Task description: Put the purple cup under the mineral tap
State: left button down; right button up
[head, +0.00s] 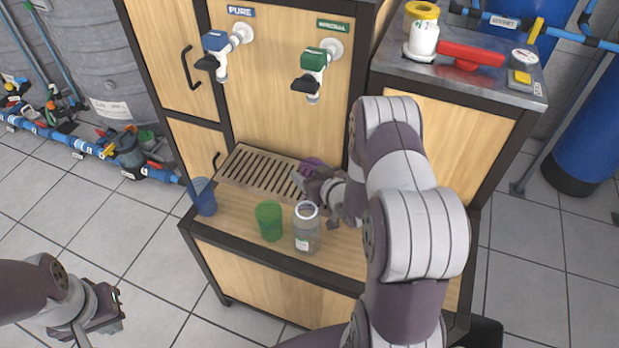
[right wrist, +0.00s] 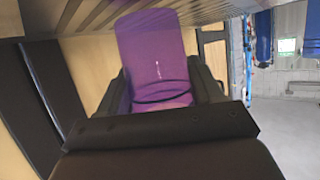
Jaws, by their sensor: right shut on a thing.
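The purple cup (right wrist: 155,70) fills the middle of the right wrist view, between the two fingers of my right gripper (right wrist: 160,95). My right gripper is shut on it. In the head view the purple cup (head: 312,164) is small and partly hidden by my right gripper (head: 306,178), at the right end of the slatted drip grate (head: 262,172). I cannot tell whether the cup touches the grate. The mineral tap (head: 313,68), with a green body and a green label, is on the wooden panel above. My left gripper (head: 108,308) is low at the left, away from the counter; its fingers are unclear.
A blue cup (head: 203,197), a green cup (head: 269,221) and a clear jar (head: 306,228) stand along the counter's front, near my right arm. The pure tap (head: 218,55) is left of the mineral tap. A side cabinet (head: 455,68) holds a white bottle and red tool.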

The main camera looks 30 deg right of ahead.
jog(key=shift+f, duration=0.35)
jog(key=shift+f, duration=0.15)
jog(key=o, duration=0.7)
jog(key=shift+r, duration=0.35)
jog(key=p+v, duration=0.3)
jog(key=v, duration=0.9)
jog(key=shift+f, duration=0.15)
